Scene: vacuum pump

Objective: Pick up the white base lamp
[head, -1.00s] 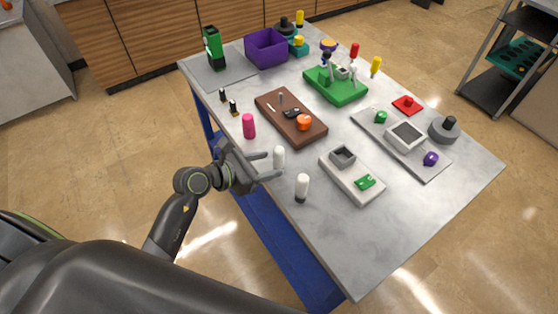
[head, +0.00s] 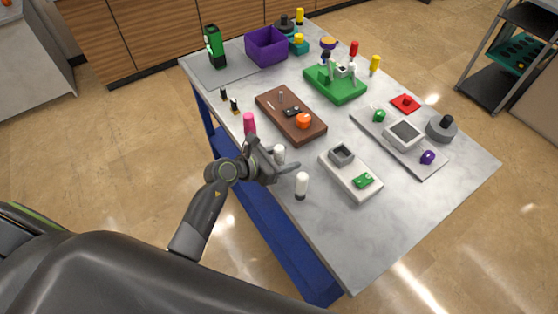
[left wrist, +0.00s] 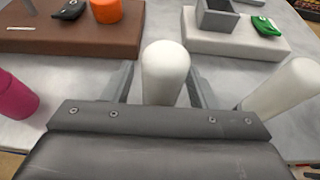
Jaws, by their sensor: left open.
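The white base lamp (head: 279,152), a white rounded cylinder, stands upright near the table's left edge. In the left wrist view it (left wrist: 165,72) is between my two fingers, with a gap to each side. My left gripper (head: 285,158) is open around it, coming in from the left edge; its palm hides the lamp's lower part in the wrist view. A second white lamp with a dark base (head: 301,184) stands just right of the gripper and also shows in the wrist view (left wrist: 287,98). My right gripper is not in view.
A pink cylinder (head: 249,123) stands to the left of the gripper. A brown board (head: 277,117) with an orange knob is beyond it. A pale board (head: 357,187) with a grey box and green part lies to the right. The table's front right is bare.

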